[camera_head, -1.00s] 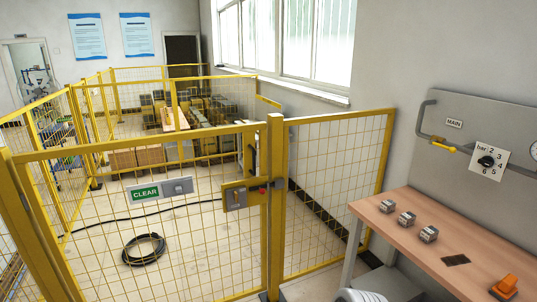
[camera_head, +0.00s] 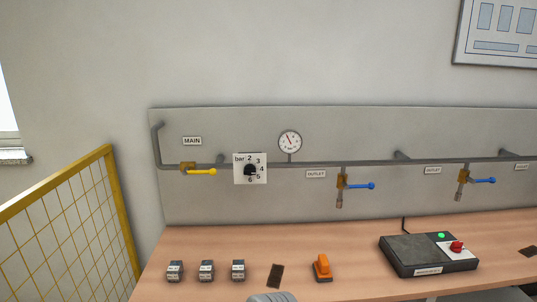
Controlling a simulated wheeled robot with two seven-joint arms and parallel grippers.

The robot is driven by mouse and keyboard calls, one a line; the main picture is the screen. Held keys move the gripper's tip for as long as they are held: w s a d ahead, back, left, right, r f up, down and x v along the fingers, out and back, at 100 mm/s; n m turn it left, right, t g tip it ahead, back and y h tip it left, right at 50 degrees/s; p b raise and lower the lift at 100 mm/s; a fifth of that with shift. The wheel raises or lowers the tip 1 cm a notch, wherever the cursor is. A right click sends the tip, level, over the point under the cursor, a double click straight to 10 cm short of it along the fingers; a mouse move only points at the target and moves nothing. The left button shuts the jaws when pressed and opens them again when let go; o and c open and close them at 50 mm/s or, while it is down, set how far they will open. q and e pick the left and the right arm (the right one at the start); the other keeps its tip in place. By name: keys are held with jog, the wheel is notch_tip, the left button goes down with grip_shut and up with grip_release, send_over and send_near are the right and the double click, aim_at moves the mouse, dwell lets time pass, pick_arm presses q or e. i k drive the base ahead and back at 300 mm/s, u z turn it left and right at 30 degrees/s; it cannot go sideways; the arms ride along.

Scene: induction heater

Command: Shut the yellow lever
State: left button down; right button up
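The yellow lever (camera_head: 202,172) is on a brass valve (camera_head: 183,167) on the grey pipe, under the MAIN label (camera_head: 192,141) at the left of the wall panel. Its handle points right, in line with the horizontal pipe. Grey rounded parts, probably of my own arms, show at the bottom edge in the middle and at the right. No gripper fingers show, and neither gripper is near the lever.
The wooden bench (camera_head: 200,240) runs below the panel. It bears several small grey blocks (camera_head: 206,270), an orange item (camera_head: 322,268) and a dark control box (camera_head: 428,255). Blue levers (camera_head: 360,186) hang to the right, past the dial (camera_head: 250,169) and gauge (camera_head: 290,141). A yellow fence (camera_head: 75,210) stands at left.

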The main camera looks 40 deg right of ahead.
aim_at(213, 172)
jog(key=z, duration=0.95)
jog(key=i, duration=0.95)
jog(key=z, duration=0.7)
